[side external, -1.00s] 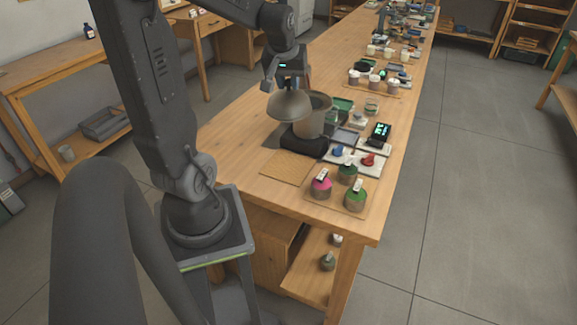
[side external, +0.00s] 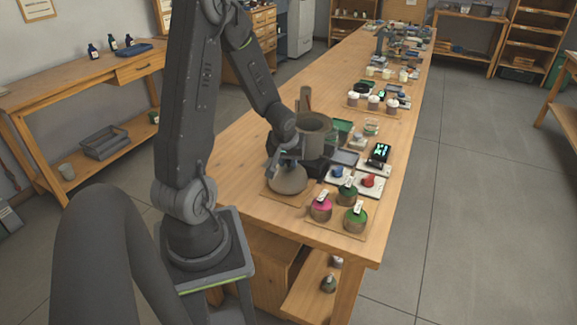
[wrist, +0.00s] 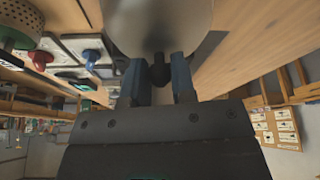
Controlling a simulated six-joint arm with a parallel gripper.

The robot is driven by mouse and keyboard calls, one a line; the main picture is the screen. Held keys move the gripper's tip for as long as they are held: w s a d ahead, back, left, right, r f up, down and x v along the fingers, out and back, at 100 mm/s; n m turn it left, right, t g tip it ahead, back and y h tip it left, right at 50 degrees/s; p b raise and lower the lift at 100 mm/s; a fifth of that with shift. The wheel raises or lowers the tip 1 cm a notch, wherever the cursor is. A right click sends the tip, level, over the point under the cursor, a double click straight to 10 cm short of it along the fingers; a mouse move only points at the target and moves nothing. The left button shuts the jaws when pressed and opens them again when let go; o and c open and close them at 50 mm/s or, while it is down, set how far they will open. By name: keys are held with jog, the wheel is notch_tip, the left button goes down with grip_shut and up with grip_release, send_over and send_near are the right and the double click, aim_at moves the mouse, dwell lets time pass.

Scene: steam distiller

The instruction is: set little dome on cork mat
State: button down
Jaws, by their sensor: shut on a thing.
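The little dome (side external: 289,180) is a grey metal lid with a knob. It sits low over the cork mat (side external: 272,193), covering most of it, and I cannot tell whether its rim touches the mat. My gripper (side external: 287,160) is above the dome, shut on its knob. In the wrist view my blue fingers (wrist: 160,80) close on the dark knob (wrist: 160,72), and the dome (wrist: 160,25) fills the top of the picture.
The open grey still pot (side external: 312,128) stands on a dark base just behind the dome. Several jars with coloured lids, such as the pink one (side external: 321,207), stand at the right front. A small lit display (side external: 379,153) sits farther right.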

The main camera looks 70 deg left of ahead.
jog(key=shift+f, duration=0.95)
jog(key=shift+f, duration=0.15)
jog(key=c, duration=0.9)
grip_release()
jog(key=shift+c, duration=0.2)
jog(key=v, duration=1.1)
jog(key=s+d+r+m+t+h, duration=0.1)
jog(key=d+r+m, duration=0.5)
jog(key=d, duration=0.6)
jog(key=s+d+r+m+t+h, duration=0.2)
jog(key=d+r+m, duration=0.4)
jog(key=d, duration=0.5)
jog(key=shift+s+d+r, duration=0.4)
jog(key=shift+s+r, duration=0.15)
jog(key=shift+s, duration=0.2)
